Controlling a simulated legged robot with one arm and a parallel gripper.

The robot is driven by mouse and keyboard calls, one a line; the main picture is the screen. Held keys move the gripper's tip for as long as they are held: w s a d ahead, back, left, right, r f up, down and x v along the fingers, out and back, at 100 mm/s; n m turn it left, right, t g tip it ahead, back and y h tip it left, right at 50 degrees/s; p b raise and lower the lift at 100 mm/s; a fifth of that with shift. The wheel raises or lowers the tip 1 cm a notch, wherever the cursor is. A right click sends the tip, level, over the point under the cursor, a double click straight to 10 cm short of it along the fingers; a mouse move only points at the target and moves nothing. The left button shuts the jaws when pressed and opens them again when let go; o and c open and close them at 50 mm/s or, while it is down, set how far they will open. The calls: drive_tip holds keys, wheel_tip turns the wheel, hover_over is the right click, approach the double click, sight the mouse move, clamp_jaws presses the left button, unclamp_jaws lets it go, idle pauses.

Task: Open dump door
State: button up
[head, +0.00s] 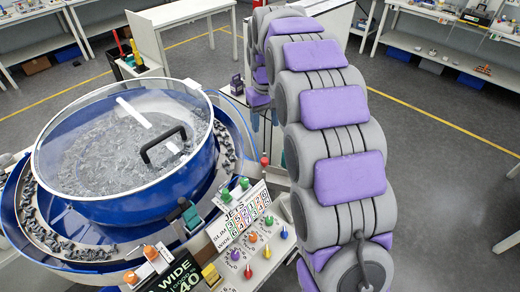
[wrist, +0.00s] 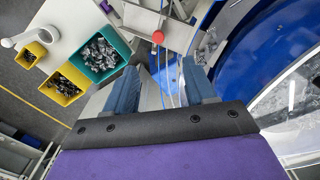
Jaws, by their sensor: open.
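The blue bowl (head: 170,190) with its clear lid and black lid handle (head: 163,145) stands at the left in the head view. The bowl's blue side (wrist: 235,75) also shows in the wrist view. A dark green latch-like part (head: 189,213) sits at the bowl's front rim; I cannot tell whether it is the dump door. A red knob (head: 264,160) shows beside the bowl, and a red knob (wrist: 158,38) lies ahead of my fingers in the wrist view. My gripper (wrist: 160,68) is open and empty, pointing down beside the bowl; the head view mostly hides it behind my arm.
A panel with coloured knobs (head: 253,237) stands in front of the bowl. Open grey floor (head: 440,150) lies right of my arm.

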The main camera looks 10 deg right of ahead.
drive_tip(key=w, duration=0.2)
drive_tip(key=b, duration=0.3)
hover_over(264, 160)
drive_tip(key=f, duration=1.3)
drive_tip(key=shift+a+f, duration=0.2)
drive_tip(key=shift+a, duration=0.1)
drive_tip(key=f, duration=0.3)
drive_tip(key=shift+d+f, duration=0.15)
drive_tip(key=shift+d, duration=0.25)
drive_tip(key=shift+d+f, duration=0.25)
drive_tip(key=shift+f, duration=0.25)
drive_tip(key=shift+a, duration=0.5)
drive_tip(key=shift+c, duration=1.3)
drive_tip(key=shift+d, duration=0.25)
drive_tip(key=c, duration=0.5)
clamp_jaws()
